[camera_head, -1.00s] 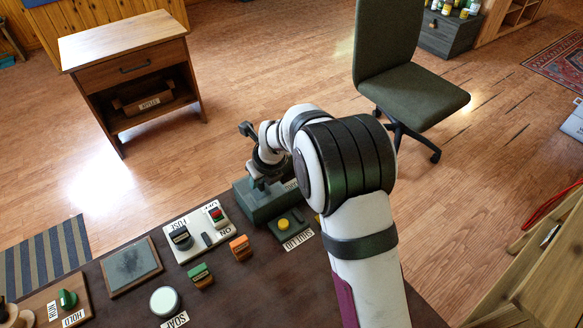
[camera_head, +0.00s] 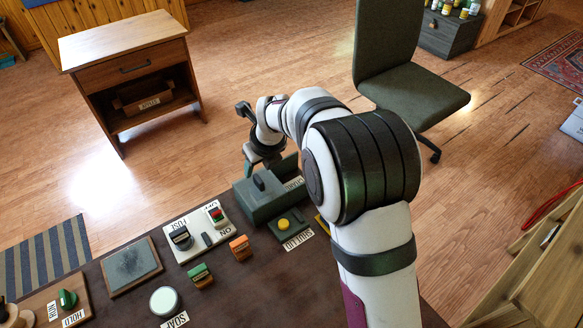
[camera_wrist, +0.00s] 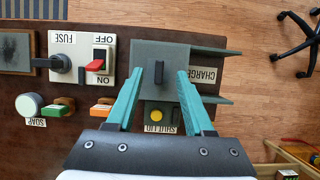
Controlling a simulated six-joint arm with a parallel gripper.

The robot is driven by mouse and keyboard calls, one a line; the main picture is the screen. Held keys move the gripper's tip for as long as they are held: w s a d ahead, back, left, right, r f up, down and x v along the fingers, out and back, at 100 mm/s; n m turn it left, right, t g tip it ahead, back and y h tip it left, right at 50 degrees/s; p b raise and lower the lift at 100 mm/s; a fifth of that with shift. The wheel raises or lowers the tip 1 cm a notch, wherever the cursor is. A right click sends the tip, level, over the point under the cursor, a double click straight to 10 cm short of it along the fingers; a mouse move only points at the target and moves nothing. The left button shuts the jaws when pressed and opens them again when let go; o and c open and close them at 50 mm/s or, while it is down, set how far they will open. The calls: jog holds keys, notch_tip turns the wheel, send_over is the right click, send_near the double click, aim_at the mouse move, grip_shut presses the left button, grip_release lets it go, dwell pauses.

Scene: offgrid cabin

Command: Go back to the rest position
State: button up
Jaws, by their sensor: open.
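My gripper (camera_head: 258,158) is open and empty, with its teal fingers (camera_wrist: 160,75) spread apart in the wrist view. It hangs above and behind the grey-green box (camera_head: 262,205) labelled CHARGE, apart from it in the head view. The box has a dark upright handle (camera_head: 259,180) on top. In the wrist view the handle (camera_wrist: 158,73) shows between the fingertips with nothing gripped. My arm's big joint and forearm hide the right part of the bench in the head view.
A chair (camera_head: 410,95) and wooden cabinet (camera_head: 130,75) stand beyond. Floor between them is clear.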

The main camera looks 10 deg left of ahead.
jog(key=s+d+r+n+g+h, duration=0.1)
jog(key=s+d+r+n, duration=0.35)
jog(key=s+d, duration=0.2)
jog(key=s+d+r+n, duration=0.4)
jog(key=s+d+n, duration=0.1)
jog(key=d, duration=0.3)
jog(key=s+d+n+g, duration=0.1)
jog(key=s+d+n, duration=0.3)
jog(key=s, duration=0.6)
jog(key=s+d+n+g, duration=0.1)
jog(key=s+d+n, duration=0.3)
jog(key=s+n, duration=0.4)
jog(key=s, duration=0.3)
jog(key=shift+d+f, duration=0.25)
jog(key=shift+f, duration=0.05)
jog(key=shift+c, duration=0.3)
